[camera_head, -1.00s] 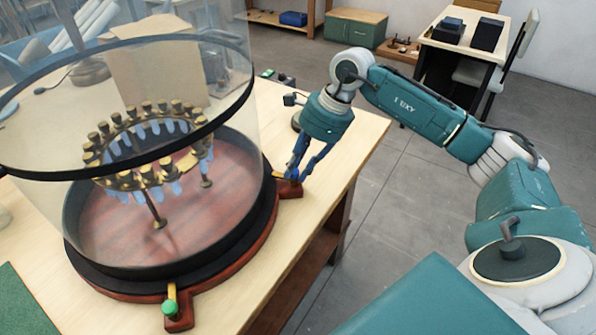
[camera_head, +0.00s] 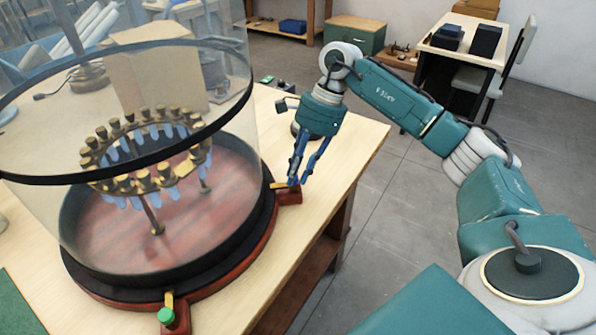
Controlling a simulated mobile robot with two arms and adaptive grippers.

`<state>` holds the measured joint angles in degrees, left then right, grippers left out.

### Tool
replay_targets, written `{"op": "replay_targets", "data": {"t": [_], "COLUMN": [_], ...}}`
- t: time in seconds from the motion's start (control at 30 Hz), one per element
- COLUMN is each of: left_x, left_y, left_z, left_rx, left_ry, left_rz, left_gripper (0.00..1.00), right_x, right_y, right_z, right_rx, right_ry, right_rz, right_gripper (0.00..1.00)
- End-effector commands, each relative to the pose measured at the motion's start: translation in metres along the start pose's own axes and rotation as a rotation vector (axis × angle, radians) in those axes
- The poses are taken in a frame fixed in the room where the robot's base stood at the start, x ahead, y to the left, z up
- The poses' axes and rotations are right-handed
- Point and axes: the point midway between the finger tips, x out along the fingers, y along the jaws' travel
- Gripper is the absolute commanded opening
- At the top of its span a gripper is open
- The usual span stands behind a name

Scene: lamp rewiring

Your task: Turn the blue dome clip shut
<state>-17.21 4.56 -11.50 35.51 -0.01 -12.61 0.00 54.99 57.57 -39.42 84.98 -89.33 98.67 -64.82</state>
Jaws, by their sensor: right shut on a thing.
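The glass dome (camera_head: 225,120) stands on a round base with a black ring and a red-brown wooden rim (camera_head: 235,275). The blue dome clip sits on the wooden tab at the base's right side, where its brass lever (camera_head: 279,185) shows. Its blue knob is mostly hidden between blue fingers and is hard to tell from them. My right gripper (camera_head: 293,181) points down and is shut on the clip at that tab. A green dome clip (camera_head: 166,315) with a brass lever sits on the front tab. My left gripper is out of view.
Inside the dome stands a brass ring lamp (camera_head: 150,180) with several hanging crystals. The wooden table's right edge (camera_head: 340,200) lies close to my right gripper. A small dark device (camera_head: 275,82) is on the table behind it. A green mat (camera_head: 18,310) lies at front left.

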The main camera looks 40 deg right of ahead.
Motion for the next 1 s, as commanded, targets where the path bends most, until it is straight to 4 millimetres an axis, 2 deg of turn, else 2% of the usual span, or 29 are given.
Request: {"op": "replay_targets", "data": {"t": [0.03, 0.3, 0.33, 0.4, 0.77, 0.87, 1.0], "left_x": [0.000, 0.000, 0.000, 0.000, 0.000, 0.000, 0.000], "left_y": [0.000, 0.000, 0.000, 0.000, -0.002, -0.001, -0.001], "left_z": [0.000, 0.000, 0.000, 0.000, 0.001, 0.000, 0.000], "left_rx": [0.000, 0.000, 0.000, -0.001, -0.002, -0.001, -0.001], "left_ry": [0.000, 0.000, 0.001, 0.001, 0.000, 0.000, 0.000], "left_rz": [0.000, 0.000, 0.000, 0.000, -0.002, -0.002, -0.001], "left_gripper": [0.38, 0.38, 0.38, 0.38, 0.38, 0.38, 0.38], "right_x": [-0.004, -0.004, -0.004, -0.003, -0.006, -0.019, -0.048], "right_y": [-0.005, -0.004, -0.004, -0.004, -0.002, -0.003, -0.003], "right_z": [0.005, 0.005, 0.005, 0.005, 0.003, 0.003, 0.004], "right_rx": [-0.007, -0.008, -0.008, -0.007, -0.003, -0.004, -0.005], "right_ry": [-0.010, -0.011, -0.011, -0.010, -0.005, -0.004, -0.005], "right_rz": [-0.017, -0.017, -0.016, -0.014, -0.008, -0.009, -0.011], "right_gripper": [0.00, 0.00, 0.27, 0.38, 0.38, 0.38, 0.38]}}
